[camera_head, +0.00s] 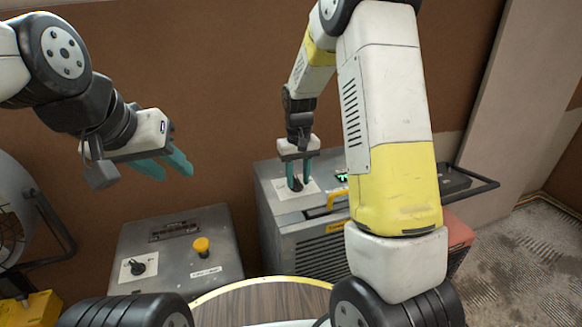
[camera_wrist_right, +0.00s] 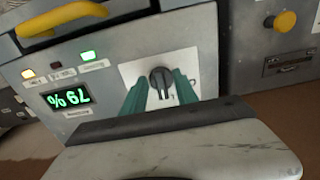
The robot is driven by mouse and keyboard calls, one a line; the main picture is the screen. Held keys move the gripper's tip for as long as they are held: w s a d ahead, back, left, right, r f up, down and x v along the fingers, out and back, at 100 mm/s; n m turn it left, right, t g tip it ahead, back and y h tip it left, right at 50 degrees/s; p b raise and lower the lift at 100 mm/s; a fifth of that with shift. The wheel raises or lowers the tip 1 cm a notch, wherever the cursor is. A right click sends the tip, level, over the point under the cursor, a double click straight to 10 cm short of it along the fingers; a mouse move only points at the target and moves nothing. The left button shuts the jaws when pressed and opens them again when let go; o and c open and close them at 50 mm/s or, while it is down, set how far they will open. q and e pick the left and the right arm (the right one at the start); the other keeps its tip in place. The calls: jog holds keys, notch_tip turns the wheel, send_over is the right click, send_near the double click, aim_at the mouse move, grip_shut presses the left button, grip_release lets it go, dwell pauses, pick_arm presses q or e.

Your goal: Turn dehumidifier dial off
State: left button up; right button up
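The dehumidifier (camera_head: 275,205) is a grey metal box against the brown wall, right of centre in the head view. Its black dial (camera_wrist_right: 161,82) sits on a white plate on the top panel. My right gripper (camera_head: 299,184) points down over this dial. In the right wrist view its two teal fingers (camera_wrist_right: 160,98) stand on either side of the dial, apart, with gaps visible; contact cannot be told. My left gripper (camera_head: 165,164) is open and empty in the air at the left.
A second grey box (camera_head: 190,230) with a black knob (camera_head: 138,268) and a yellow button (camera_head: 201,246) stands to the left. A round wooden top (camera_head: 262,300) is in front. A fan-like machine (camera_head: 12,215) stands far left.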

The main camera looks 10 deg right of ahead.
grip_shut()
jog(key=shift+n, duration=0.3)
jog(key=n, duration=0.5)
jog(key=shift+d, duration=0.25)
jog(key=n, duration=0.6)
jog(key=shift+w+d, duration=0.15)
jog(key=shift+w, duration=0.1)
jog(key=shift+n, duration=0.3)
grip_release()
